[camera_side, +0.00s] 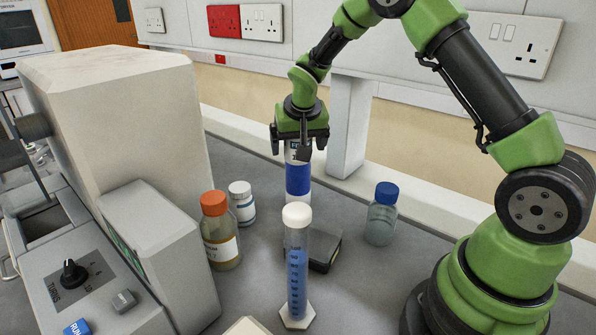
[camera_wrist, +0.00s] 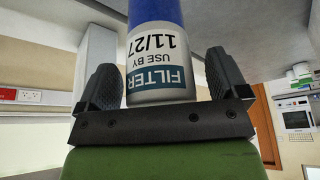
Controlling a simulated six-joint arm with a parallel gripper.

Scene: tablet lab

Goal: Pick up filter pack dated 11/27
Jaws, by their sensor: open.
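The filter pack (camera_side: 298,180) is an upright white cylinder with a blue band. It stands on the grey bench in the side view, behind the measuring cylinder, which hides its foot. In the wrist view the filter pack (camera_wrist: 160,60) shows a label reading "FILTER USE BY 11/27", upside down. My gripper (camera_side: 300,138) points down at the pack's top end. In the wrist view my gripper (camera_wrist: 163,82) is open, one finger on each side of the pack's labelled end. A gap shows at the left finger and at the right one.
A measuring cylinder (camera_side: 297,265) with blue contents stands in front. An orange-capped bottle (camera_side: 221,240) and a small white bottle (camera_side: 242,204) stand left. A dark flat box (camera_side: 325,250) lies behind the cylinder. A blue-capped bottle (camera_side: 381,215) stands right. A large machine (camera_side: 130,120) fills the left.

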